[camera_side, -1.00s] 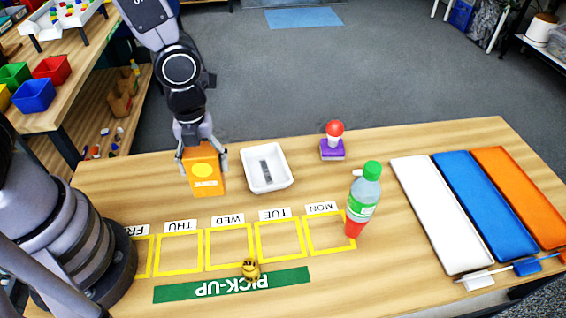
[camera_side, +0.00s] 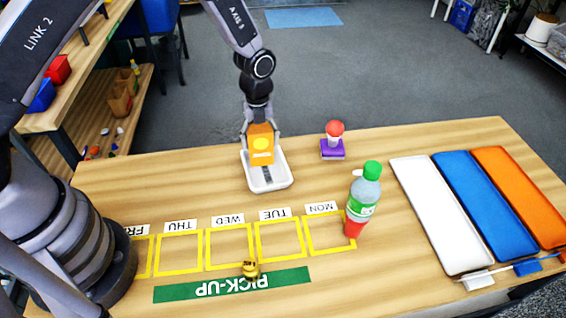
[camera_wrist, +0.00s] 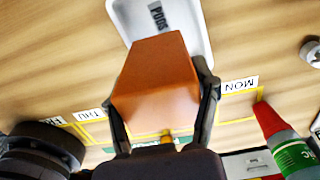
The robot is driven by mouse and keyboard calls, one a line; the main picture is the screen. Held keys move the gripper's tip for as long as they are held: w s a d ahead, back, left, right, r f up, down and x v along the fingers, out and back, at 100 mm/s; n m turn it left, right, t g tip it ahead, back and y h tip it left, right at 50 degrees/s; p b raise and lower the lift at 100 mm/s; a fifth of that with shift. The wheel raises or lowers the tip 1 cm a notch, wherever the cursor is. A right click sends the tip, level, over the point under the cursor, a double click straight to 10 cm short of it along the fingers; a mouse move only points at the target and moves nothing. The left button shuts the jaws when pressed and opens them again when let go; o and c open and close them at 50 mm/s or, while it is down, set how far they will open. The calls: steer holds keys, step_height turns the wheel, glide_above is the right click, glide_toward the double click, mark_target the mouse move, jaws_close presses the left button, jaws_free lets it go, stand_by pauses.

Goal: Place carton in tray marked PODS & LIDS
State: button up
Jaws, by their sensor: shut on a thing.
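An orange carton (camera_side: 261,150) is held between the fingers of my gripper (camera_side: 261,138), which is shut on it. In the side view the carton appears over the back part of a small white tray (camera_side: 268,184). In the wrist view the carton (camera_wrist: 158,80) fills the middle between the two dark fingers of my gripper (camera_wrist: 163,105). The white tray (camera_wrist: 201,43) shows beyond it, with a label on its floor reading "PODS"; the carton hides the rest. The carton looks upright and above the tray; I cannot tell whether it touches the tray floor.
A bottle with a green cap (camera_side: 364,200) stands near the MON square. A purple block with a red-topped object (camera_side: 333,148) stands right of the tray. White (camera_side: 440,215), blue (camera_side: 485,205) and orange (camera_side: 520,195) long trays lie at right.

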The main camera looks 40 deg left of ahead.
mark_target(265, 152)
steer(key=shift+w+d+f, duration=0.15)
steer(key=shift+w+f, duration=0.25)
steer(key=shift+f, duration=0.1)
steer(key=shift+w+f, duration=0.1)
steer(key=shift+f, duration=1.5)
steer(key=shift+f, duration=0.15)
steer(key=o, duration=0.9)
